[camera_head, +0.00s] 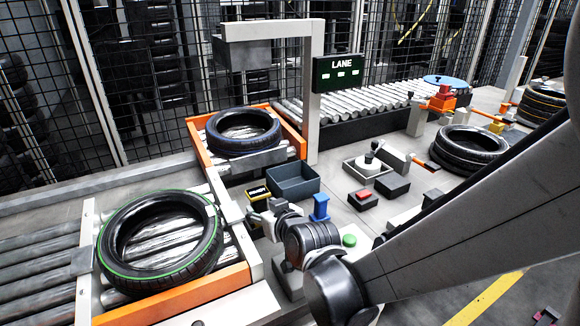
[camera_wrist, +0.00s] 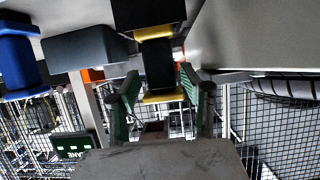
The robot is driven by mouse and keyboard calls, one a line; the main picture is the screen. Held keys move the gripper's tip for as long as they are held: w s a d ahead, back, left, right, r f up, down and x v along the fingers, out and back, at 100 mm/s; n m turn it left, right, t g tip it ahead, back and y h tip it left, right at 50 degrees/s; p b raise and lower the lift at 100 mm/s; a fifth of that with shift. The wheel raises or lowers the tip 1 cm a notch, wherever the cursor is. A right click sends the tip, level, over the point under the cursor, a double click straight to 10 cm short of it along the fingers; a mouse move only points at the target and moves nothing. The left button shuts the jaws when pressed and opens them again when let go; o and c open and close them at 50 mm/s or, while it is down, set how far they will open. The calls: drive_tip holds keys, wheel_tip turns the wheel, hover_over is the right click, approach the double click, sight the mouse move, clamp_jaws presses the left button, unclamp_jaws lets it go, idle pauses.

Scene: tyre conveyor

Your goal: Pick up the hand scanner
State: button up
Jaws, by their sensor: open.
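A black and yellow device, which looks like the hand scanner (camera_head: 258,193), is on the work surface left of the dark bin in the head view. In the wrist view the scanner (camera_wrist: 158,65) shows a dark middle between yellow bands and a wider black part at the top edge. My gripper (camera_wrist: 160,88) is open, with one green-padded finger on each side of the scanner's narrow part. Gaps show beside it, and I cannot tell whether either finger touches it. In the head view my gripper (camera_head: 258,216) is just in front of the scanner, partly hidden by my wrist.
A dark bin (camera_head: 293,183) stands right behind my gripper, and a blue object (camera_head: 320,207) stands to its right. A green button (camera_head: 349,240) is near my wrist. Tyres lie on the roller conveyor at left (camera_head: 160,240) and behind (camera_head: 242,132).

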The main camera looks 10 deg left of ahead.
sight(260, 203)
drive_tip(key=w+a, duration=0.2)
drive_tip(key=w, duration=0.1)
drive_tip(key=shift+a+f+b, duration=0.1)
drive_tip(key=shift+f+b, duration=0.2)
drive_tip(key=shift+c, duration=0.3)
